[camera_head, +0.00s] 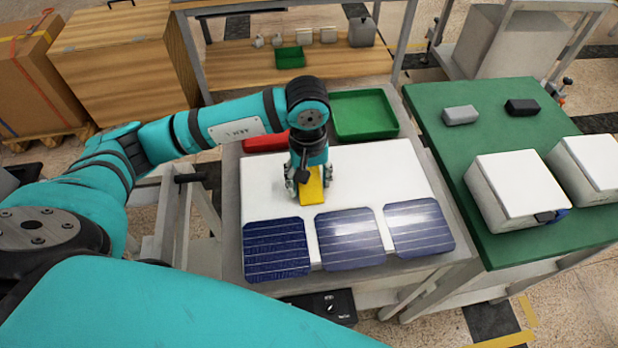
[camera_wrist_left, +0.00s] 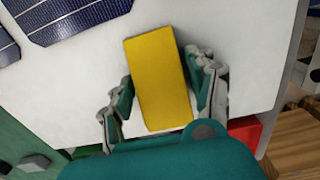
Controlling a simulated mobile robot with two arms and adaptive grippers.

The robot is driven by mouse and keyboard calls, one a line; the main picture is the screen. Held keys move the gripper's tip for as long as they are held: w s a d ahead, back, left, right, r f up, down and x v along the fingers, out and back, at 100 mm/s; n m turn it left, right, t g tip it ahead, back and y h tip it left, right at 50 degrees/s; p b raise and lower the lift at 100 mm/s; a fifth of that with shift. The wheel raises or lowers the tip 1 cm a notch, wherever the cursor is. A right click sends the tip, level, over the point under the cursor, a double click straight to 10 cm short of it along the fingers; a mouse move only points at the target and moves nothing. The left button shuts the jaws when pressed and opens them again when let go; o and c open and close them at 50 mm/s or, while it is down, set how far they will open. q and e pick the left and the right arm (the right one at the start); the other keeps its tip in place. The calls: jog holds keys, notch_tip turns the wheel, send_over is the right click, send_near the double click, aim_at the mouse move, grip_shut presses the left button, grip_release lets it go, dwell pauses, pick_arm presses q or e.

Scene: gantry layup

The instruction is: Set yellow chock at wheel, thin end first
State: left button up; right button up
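The yellow chock (camera_head: 312,188) is at the white panel (camera_head: 385,178) on the grey table, below my left gripper (camera_head: 309,184). In the left wrist view the chock (camera_wrist_left: 158,80) shows as a plain yellow block, slightly tilted in the picture. The fingers of my left gripper (camera_wrist_left: 160,90) stand on either side of it, very near its long edges. I cannot tell whether both fingers press on it, nor which end of the chock is thin. No wheel can be made out. My right gripper is not in view.
Several dark blue solar cells (camera_head: 350,239) lie along the panel's front edge. A green tray (camera_head: 364,114) and a red item (camera_head: 265,141) lie behind the panel. The green table (camera_head: 450,160) at right carries white-topped boxes (camera_head: 515,190), a grey block (camera_head: 460,115) and a black block (camera_head: 522,106).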

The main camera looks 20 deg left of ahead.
pick_arm(q)
jog(key=shift+o, duration=0.9)
jog(key=shift+r, duration=0.1)
